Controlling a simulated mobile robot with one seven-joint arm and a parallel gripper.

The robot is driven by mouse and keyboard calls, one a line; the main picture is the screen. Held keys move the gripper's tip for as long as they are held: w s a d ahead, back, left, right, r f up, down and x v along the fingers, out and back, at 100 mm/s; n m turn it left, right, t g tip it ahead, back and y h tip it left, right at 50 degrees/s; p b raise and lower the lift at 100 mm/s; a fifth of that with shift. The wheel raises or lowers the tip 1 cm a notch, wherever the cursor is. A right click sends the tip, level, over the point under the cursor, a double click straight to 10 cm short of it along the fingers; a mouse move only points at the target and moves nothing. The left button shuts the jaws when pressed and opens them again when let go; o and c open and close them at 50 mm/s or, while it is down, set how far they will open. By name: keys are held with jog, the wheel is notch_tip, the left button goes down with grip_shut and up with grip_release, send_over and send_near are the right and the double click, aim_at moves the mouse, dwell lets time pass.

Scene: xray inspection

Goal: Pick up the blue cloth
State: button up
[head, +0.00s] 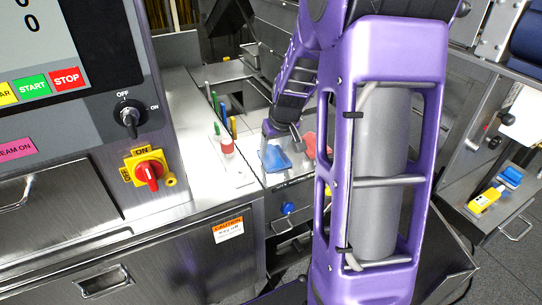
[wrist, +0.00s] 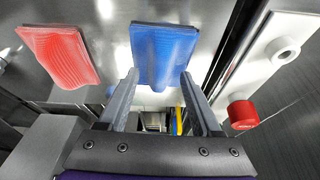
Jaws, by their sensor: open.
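My gripper (wrist: 157,78) is open and empty, with one finger on each side of the cloth's near end. In the head view my gripper (head: 283,138) is over or beside the cloth, partly hidden by its own wrist. Whether the fingers touch the cloth cannot be told.
A red cloth (wrist: 60,54) lies left of the blue one in the wrist view; it also shows in the head view (head: 310,145). A control panel (head: 70,70) stands at left.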

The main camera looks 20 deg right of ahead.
aim_at(275, 150)
jog(key=shift+s+r, duration=0.1)
jog(key=shift+r, duration=0.05)
jog(key=shift+c, duration=0.9)
grip_shut()
notch_tip(275, 150, up, 10)
jog(key=shift+p, duration=0.4)
